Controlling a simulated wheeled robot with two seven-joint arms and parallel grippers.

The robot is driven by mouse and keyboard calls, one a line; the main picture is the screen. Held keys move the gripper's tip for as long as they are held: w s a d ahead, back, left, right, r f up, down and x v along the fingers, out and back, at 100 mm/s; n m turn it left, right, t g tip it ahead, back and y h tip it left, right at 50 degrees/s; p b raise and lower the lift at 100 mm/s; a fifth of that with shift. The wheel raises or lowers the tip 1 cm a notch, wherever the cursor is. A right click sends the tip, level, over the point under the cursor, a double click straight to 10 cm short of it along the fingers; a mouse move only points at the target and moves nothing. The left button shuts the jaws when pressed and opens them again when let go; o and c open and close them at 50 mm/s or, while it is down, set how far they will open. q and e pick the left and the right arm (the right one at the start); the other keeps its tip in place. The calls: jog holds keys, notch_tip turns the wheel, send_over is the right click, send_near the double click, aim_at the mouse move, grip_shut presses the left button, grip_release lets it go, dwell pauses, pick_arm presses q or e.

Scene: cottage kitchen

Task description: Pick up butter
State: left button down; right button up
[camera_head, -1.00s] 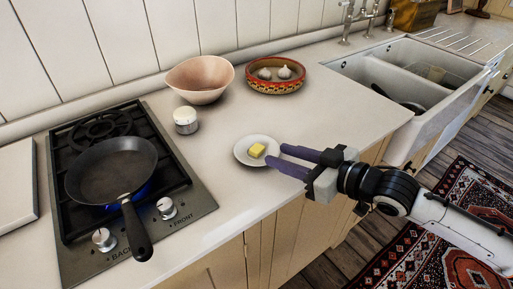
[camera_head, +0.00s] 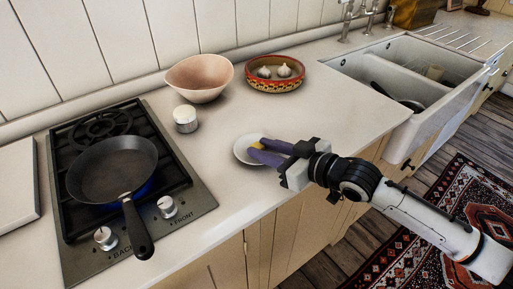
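The yellow butter (camera_head: 259,145) lies on a small white plate (camera_head: 241,148) on the counter. Only a small part of the butter shows. My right gripper (camera_head: 262,150) comes in from the right, with its purple fingers over the plate. The fingertips are at the butter and cover most of it. The fingers look parted, one at the far side and one at the near side, but I cannot tell whether they touch the butter. My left gripper is not in view.
A black pan (camera_head: 112,170) sits on a lit gas hob (camera_head: 190,192) at left. A white-lidded jar (camera_head: 186,119), a pink bowl (camera_head: 199,79) and a patterned dish (camera_head: 275,76) with garlic stand behind the plate. The sink (camera_head: 405,75) is at right. Counter around the plate is clear.

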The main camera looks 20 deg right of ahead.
notch_tip(320, 180, up, 10)
dwell(0.6)
